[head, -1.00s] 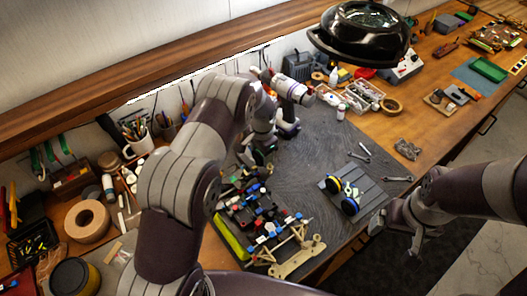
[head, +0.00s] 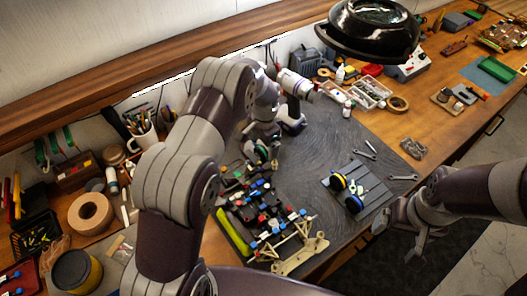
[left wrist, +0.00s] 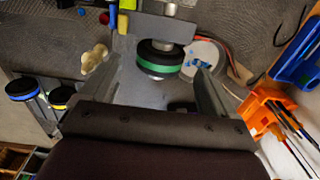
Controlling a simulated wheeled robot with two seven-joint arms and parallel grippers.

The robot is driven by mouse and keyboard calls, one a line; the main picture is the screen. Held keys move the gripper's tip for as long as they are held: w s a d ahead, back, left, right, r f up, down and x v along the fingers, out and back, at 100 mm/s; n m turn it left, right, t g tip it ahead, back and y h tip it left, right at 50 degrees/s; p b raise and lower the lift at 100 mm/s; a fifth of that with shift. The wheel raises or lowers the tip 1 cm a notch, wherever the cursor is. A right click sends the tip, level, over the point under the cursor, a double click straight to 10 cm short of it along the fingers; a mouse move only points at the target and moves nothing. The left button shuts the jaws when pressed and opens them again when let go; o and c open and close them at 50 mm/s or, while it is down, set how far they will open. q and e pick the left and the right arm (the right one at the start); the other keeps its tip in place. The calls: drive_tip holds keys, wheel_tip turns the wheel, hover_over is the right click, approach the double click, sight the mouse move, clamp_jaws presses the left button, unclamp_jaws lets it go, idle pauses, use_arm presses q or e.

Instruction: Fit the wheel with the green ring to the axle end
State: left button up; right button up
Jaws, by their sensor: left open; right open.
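My left gripper (left wrist: 155,75) is open, with one finger on each side of the wheel and gaps between. In the head view my left gripper (head: 255,146) is at the far end of the car chassis (head: 262,205), partly hidden by its arm. Whether the wheel is fully seated is not clear. My right gripper (head: 399,238) is open and empty past the table's front edge.
Wheels with blue (head: 354,204) and yellow (head: 338,182) rings stand on a grey board (head: 375,190) at the right. Wrenches (head: 365,155) lie behind it. A drill (head: 293,100) stands behind my left gripper. The dark mat (head: 325,140) has free room in the middle.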

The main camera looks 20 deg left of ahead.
sight(265, 148)
use_arm(q)
wheel_tip(265, 148, up, 10)
drive_tip(key=b, duration=0.2)
drive_tip(key=shift+s+d+f, duration=0.15)
drive_tip(key=shift+f, duration=0.1)
idle(0.3)
drive_tip(key=s+f+n, duration=0.1)
drive_tip(key=s, duration=0.1)
drive_tip(key=s+f+n, duration=0.1)
drive_tip(key=s+f+n+b, duration=0.1)
drive_tip(key=s+n, duration=0.1)
drive_tip(key=shift+s+f, duration=0.25)
drive_tip(key=shift+s, duration=0.1)
drive_tip(key=s+n+t+b, duration=0.1)
drive_tip(key=s+n+b, duration=0.2)
drive_tip(key=s, duration=1.4)
drive_tip(key=shift+s+a+r, duration=0.2)
drive_tip(key=shift+s+a, duration=0.1)
drive_tip(key=shift+s, duration=0.15)
